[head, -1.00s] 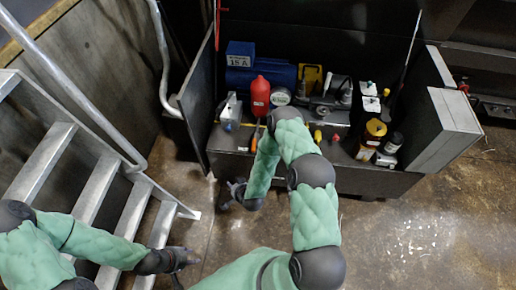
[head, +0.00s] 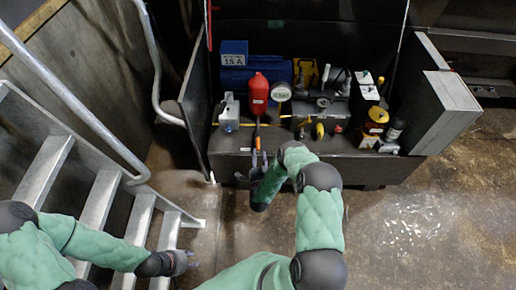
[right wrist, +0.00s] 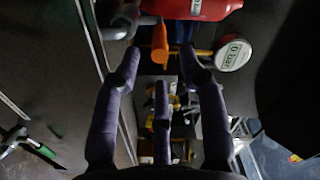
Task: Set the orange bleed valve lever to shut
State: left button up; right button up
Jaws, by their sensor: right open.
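The orange bleed valve lever (head: 257,143) points toward the front edge of the open cabinet, below a red bottle (head: 258,95). In the right wrist view the lever (right wrist: 160,43) shows beyond the fingertips, roughly between them, with the red bottle (right wrist: 197,8) behind it. My right gripper (head: 259,160) is open and empty just in front of the lever; I see no contact. Its spread dark fingers fill the right wrist view (right wrist: 165,75). A round gauge (head: 281,91), reading 0 bar in the wrist view (right wrist: 233,52), sits beside the bottle. My left gripper (head: 188,264) hangs low by the steps, its fingers unclear.
A blue box (head: 234,53) marked 15 A stands at the back left. A yellow-handled part (head: 320,130) is right of the lever. An amber container (head: 375,121) and black bottle (head: 395,129) stand farther right.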

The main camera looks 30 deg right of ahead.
aim_at(258, 139)
jog(key=b+x, duration=0.1)
jog(key=x, duration=0.5)
jog(key=shift+b, duration=0.35)
grip_shut()
